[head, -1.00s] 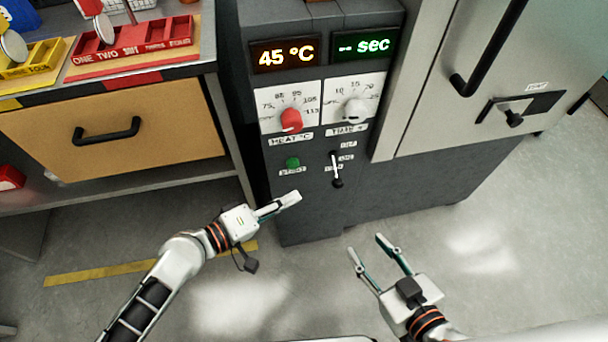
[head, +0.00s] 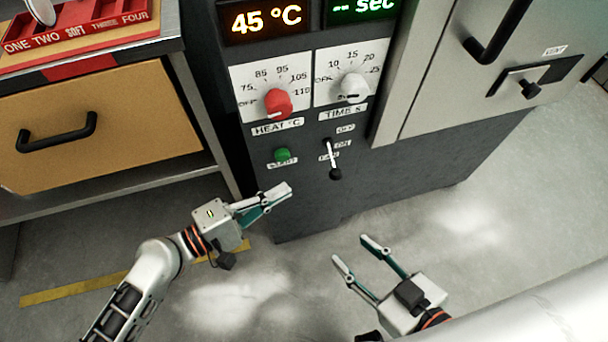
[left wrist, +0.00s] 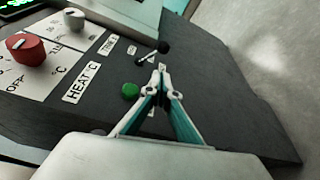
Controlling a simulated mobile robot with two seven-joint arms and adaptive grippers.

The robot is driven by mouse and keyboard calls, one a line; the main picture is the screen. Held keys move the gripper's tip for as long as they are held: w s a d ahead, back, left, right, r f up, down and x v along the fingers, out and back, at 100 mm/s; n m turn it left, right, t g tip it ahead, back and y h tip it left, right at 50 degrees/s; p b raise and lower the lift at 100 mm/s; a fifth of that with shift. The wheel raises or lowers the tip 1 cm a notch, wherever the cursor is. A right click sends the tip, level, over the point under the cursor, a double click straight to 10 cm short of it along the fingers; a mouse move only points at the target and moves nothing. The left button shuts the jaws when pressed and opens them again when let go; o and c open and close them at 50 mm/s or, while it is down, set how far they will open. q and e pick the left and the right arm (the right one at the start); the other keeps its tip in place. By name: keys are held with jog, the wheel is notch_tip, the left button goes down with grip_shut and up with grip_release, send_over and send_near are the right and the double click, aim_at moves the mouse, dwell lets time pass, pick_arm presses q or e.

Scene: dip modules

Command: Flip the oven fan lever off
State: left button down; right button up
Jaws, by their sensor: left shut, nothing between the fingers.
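The lever (head: 333,158) on the dark oven panel has a pale stalk and a black ball knob, and it points down. Small labels beside it seem to read OFF and ON. It also shows in the left wrist view (left wrist: 151,54), just beyond my fingertips. My left gripper (head: 286,190) is shut and empty, below the green button (head: 282,155) and to the left of the lever knob, apart from it. In the left wrist view its fingertips (left wrist: 161,72) are together. My right gripper (head: 350,248) is open and empty, low over the floor in front of the oven.
Above the lever are a red heat knob (head: 278,103) and a white time knob (head: 353,88). A vent handle (head: 530,88) is on the pale cabinet at right. A workbench with a drawer (head: 100,130) stands at left. The floor in front is clear.

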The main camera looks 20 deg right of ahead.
aim_at(333, 163)
pick_arm(q)
jog(key=x, duration=0.9)
jog(key=shift+w+d, duration=0.2)
jog(key=shift+d, duration=0.1)
